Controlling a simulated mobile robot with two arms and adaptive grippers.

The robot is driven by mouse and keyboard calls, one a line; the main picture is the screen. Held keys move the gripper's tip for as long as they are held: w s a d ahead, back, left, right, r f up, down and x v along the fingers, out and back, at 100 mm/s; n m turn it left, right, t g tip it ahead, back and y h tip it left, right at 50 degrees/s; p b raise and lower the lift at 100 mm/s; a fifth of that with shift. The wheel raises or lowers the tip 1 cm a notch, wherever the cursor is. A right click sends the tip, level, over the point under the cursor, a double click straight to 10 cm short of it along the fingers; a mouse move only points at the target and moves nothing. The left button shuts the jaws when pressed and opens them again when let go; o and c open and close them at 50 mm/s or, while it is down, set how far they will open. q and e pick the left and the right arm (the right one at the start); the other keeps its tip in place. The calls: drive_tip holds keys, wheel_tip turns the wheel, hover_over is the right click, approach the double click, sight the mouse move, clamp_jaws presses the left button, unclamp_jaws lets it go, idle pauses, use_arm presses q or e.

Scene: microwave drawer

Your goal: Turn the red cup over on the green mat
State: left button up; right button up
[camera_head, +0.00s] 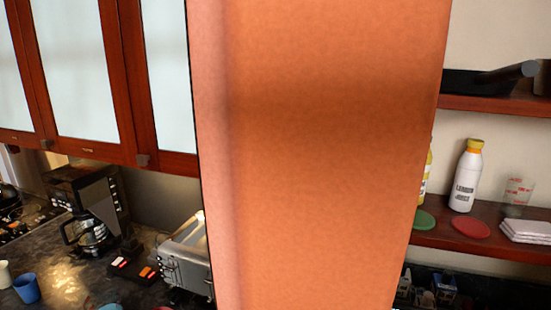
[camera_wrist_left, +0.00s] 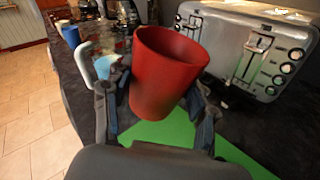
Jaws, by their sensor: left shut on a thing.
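In the left wrist view the red cup (camera_wrist_left: 165,75) is between the two fingers of my left gripper (camera_wrist_left: 155,112). The gripper is shut on it from both sides. The cup's open mouth faces up and the cup leans a little. The green mat (camera_wrist_left: 238,153) lies below and behind the cup on the dark counter, partly hidden by the gripper. Whether the cup's base touches the mat cannot be told. Neither gripper shows in the head view.
A silver toaster (camera_wrist_left: 245,45) stands close behind and right of the cup. A light blue cup (camera_wrist_left: 104,66) is close on the left; a blue cup (camera_wrist_left: 70,34) is farther off. A coffee maker (camera_head: 85,215) stands on the counter. A large orange surface blocks the head view's middle.

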use_arm(q)
drive_tip(key=n, duration=0.1)
drive_tip(key=n+b, duration=0.1)
drive_tip(key=shift+s+f+n, duration=0.1)
drive_tip(key=shift+f+n, duration=0.1)
drive_tip(key=shift+n, duration=0.1)
drive_tip(key=shift+r+n+h, duration=0.2)
drive_tip(key=shift+n+h, duration=0.1)
drive_tip(key=shift+h, duration=0.1)
drive_tip(key=shift+f, duration=0.1)
